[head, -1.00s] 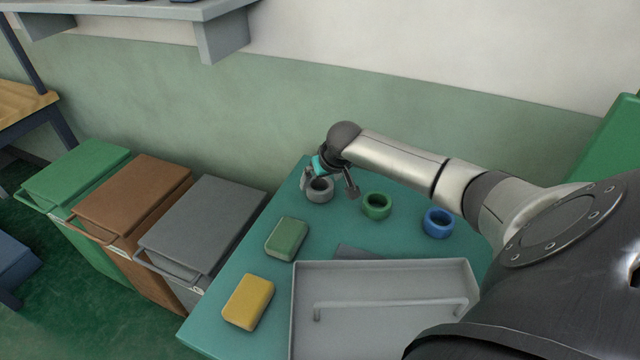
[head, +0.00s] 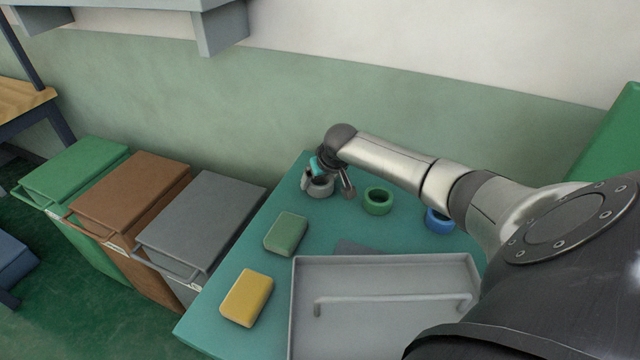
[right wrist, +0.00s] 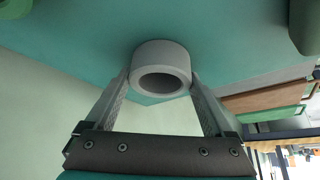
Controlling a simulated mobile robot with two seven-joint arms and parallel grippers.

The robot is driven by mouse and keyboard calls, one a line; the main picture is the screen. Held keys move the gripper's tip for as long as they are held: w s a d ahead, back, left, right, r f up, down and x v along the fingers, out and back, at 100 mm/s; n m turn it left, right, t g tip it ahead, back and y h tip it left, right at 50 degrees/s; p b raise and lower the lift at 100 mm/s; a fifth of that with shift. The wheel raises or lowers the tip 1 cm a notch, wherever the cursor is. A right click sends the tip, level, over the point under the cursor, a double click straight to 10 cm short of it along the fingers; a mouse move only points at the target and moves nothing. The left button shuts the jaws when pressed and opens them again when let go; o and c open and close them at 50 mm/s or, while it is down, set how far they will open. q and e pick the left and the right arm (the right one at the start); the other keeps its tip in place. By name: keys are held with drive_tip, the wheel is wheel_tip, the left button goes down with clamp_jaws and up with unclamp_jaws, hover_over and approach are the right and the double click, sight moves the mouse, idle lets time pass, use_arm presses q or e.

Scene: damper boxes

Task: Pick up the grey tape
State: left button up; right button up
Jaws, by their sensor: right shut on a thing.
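The grey tape (head: 320,190) is a ring lying at the far left end of the teal table. My right gripper (head: 326,184) is down around it and shut on it. In the right wrist view the grey tape (right wrist: 160,68) sits between the two fingertips (right wrist: 160,78), with a finger at each side. It seems to be on or very near the table top; I cannot tell if it has any gap below. My left gripper is not in view.
A green tape (head: 378,201) and a partly hidden blue tape (head: 438,222) lie to the right. Green (head: 286,234) and yellow (head: 246,297) blocks lie nearer, beside a grey tray (head: 390,264). Lidded green (head: 75,170), brown (head: 133,192) and grey (head: 203,222) bins stand left of the table.

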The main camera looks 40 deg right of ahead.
drive_tip(key=c, duration=0.3)
drive_tip(key=shift+r, duration=0.1)
drive_tip(key=shift+c, duration=0.2)
